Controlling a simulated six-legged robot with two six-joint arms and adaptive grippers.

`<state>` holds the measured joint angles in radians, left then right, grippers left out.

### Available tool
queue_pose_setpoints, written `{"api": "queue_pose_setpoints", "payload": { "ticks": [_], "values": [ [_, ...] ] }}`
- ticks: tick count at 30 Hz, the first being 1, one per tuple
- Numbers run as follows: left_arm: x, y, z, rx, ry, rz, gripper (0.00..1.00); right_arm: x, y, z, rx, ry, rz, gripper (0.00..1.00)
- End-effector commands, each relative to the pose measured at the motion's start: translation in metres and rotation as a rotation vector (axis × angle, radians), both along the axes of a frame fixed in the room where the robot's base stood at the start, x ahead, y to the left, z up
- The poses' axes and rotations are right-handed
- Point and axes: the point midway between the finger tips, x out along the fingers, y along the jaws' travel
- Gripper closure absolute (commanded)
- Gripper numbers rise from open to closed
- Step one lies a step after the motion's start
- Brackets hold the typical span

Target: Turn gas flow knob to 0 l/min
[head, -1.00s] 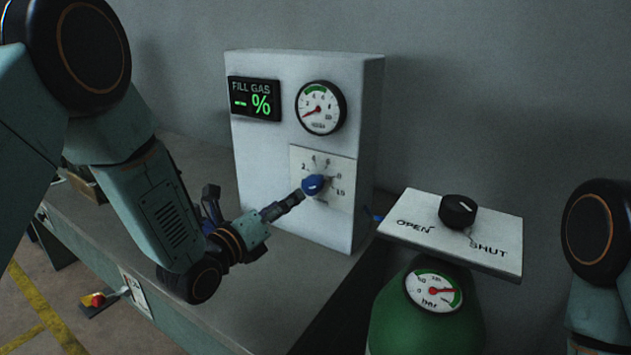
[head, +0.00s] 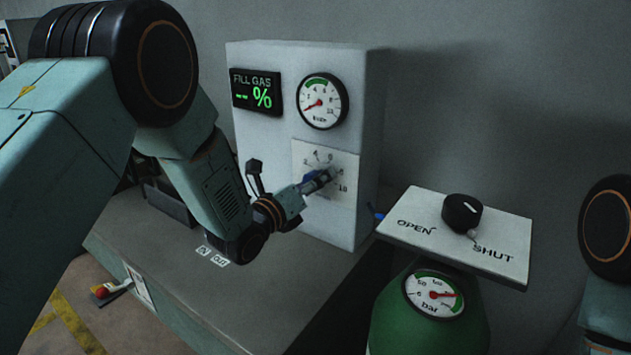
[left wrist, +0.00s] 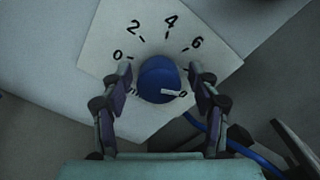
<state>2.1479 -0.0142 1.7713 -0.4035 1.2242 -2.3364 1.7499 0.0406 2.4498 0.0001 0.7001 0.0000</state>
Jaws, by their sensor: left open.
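The blue gas flow knob (left wrist: 158,76) sits on a white dial plate (left wrist: 95,50) marked 0, 2, 4 and 6. Its white mark points right and slightly down, near a partly hidden number. In the head view the knob (head: 311,177) is mostly covered by my left gripper (head: 322,183). In the left wrist view the left gripper (left wrist: 160,88) is open, with one finger on each side of the knob. A gap shows at both sides. My right gripper is out of view.
The white box carries a dark FILL GAS display (head: 256,91) and a round gauge (head: 321,101). A plate marked OPEN and SHUT with a black knob (head: 462,212) stands at right above a green cylinder (head: 430,325). The grey bench (head: 285,280) is clear in front.

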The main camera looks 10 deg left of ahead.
Motion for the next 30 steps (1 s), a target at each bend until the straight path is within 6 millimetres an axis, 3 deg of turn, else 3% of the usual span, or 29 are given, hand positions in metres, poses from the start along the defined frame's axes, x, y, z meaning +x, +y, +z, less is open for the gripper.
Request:
{"api": "queue_pose_setpoints", "payload": {
  "ticks": [10, 30],
  "values": [
    [0.0053, -0.0021, 0.0001, -0.001, 0.0, 0.001, 0.4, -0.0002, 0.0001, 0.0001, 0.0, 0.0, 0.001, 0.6],
    [0.0048, -0.0015, -0.0005, -0.002, 0.001, 0.002, 0.94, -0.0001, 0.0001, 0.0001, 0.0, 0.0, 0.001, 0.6]
  ]
}}
